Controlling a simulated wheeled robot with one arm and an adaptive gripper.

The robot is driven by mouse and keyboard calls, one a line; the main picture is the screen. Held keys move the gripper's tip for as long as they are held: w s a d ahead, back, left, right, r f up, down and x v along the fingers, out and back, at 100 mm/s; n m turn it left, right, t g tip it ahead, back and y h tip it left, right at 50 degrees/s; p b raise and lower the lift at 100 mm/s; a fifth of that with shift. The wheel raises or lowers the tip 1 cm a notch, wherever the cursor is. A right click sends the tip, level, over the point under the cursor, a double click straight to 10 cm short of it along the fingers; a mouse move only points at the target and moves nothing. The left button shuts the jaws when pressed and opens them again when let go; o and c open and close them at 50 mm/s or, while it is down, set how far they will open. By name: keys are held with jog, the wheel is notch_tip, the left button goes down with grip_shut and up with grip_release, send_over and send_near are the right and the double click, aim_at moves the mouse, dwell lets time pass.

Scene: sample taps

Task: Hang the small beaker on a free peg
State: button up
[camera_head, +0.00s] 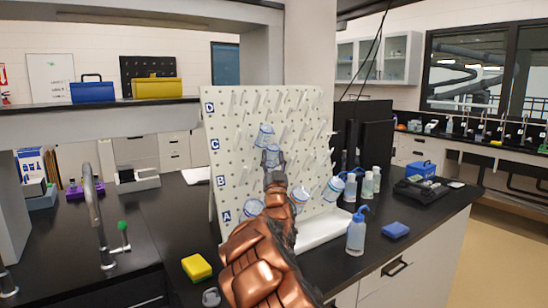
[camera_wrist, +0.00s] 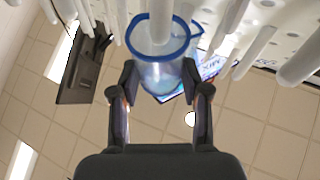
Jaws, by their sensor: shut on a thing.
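The small beaker (camera_head: 271,157) is clear with a blue rim, held in front of the white pegboard (camera_head: 222,130). My gripper (camera_head: 273,180) is shut on it. In the wrist view the beaker (camera_wrist: 162,72) sits between the two fingers (camera_wrist: 160,95), its rim towards the pegs. A white peg (camera_wrist: 161,18) overlaps its mouth; I cannot tell whether the peg is inside it. Another beaker (camera_head: 265,134) hangs just above the held one. Bare pegs (camera_head: 300,101) show higher up and to the right.
More beakers hang low on the board, at the left (camera_head: 251,208), middle (camera_head: 299,196) and right (camera_head: 334,187). A faucet (camera_head: 93,205) rises at the left.

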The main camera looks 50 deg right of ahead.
jog(key=shift+w+d+f+b, duration=0.1)
jog(key=shift+w+f+b, duration=0.2)
jog(key=shift+f, duration=0.45)
jog(key=shift+w+d+f+b, duration=0.1)
jog(key=shift+f+b, duration=0.25)
jog(key=shift+f, duration=0.4)
jog(key=shift+w+f+b, duration=0.2)
jog(key=shift+f+b, duration=0.15)
jog(key=shift+f, duration=0.4)
jog(key=shift+f, duration=0.1)
jog(key=o, duration=1.2)
jog(key=shift+v, duration=6)
